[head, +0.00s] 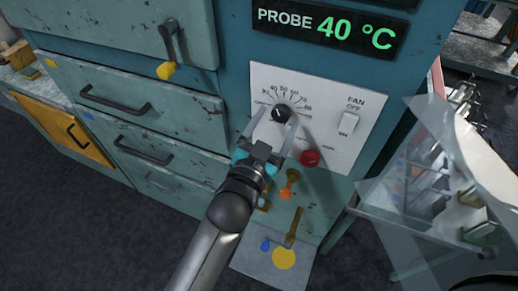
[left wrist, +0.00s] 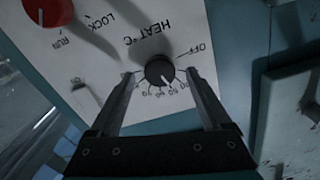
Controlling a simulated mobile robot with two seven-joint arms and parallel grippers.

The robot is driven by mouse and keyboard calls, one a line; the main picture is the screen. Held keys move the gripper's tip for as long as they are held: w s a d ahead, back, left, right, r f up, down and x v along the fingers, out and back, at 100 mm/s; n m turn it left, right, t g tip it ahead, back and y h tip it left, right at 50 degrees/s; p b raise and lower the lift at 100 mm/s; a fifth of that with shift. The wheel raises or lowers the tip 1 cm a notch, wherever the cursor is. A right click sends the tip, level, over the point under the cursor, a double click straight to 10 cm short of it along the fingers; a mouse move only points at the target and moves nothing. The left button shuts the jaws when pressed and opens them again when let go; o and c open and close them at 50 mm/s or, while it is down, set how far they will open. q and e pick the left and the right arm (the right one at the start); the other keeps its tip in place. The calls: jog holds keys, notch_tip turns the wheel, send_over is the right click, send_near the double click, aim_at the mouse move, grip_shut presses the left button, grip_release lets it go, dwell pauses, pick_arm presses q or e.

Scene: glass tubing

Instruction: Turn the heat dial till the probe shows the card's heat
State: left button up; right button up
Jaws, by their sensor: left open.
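The black heat dial (head: 281,113) sits on a white control panel (head: 345,82), ringed by printed numbers. The probe display (head: 330,30) above reads 40 °C in green. My left gripper (head: 271,130) is open in front of the dial. In the left wrist view, the dial (left wrist: 159,70) shows between the fingers of the left gripper (left wrist: 160,73), with gaps on both sides and a white pointer line. I cannot tell whether the fingertips reach past its face. No card with a readable heat shows. My right gripper is not in view.
A red knob (head: 310,158) and a white fan switch (head: 348,122) are on the same panel. Below stand orange and brown handled items (head: 289,183). A clear sheet (head: 418,165) and a metal rack are at right. Drawers with handles (head: 115,100) fill the left.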

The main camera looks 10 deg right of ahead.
pick_arm(q)
jog(key=b+v, duration=0.1)
jog(key=v, duration=1.3)
jog(key=shift+s+b, duration=0.2)
jog(key=shift+b, duration=0.15)
jog(key=shift+a, duration=0.1)
jog(key=s+a+f+n+g+y+b, duration=0.1)
jog(key=a+f+g+y+b, duration=0.2)
jog(key=f, duration=1.1)
jog(key=s+a+f+n+g+y+b, duration=0.1)
jog(key=a+f+b, duration=0.25)
jog(key=f, duration=1.05)
jog(key=s+a+f+n+g+y+b, duration=0.1)
jog(key=a+f+g+y+b, duration=0.2)
jog(key=f, duration=1.2)
jog(key=s+a+f+n+g+y+b, duration=0.1)
jog(key=s+a+f, duration=0.3)
jog(key=s+f, duration=0.4)
jog(key=s+a+f+n+g+y+b, duration=0.1)
jog(key=s+a+f+n+g+b, duration=0.1)
jog(key=s+f, duration=0.5)
jog(key=s+a+f+n+g+y+b, duration=0.1)
jog(key=s+a+f+g+b, duration=0.3)
jog(key=s+f, duration=0.4)
notch_tip(320, 180, down, 2)
jog(key=a+b, duration=0.1)
jog(key=a, duration=0.1)
jog(key=shift+s+a+n, duration=0.3)
jog(key=shift+s+a, duration=0.1)
jog(key=shift+f, duration=0.1)
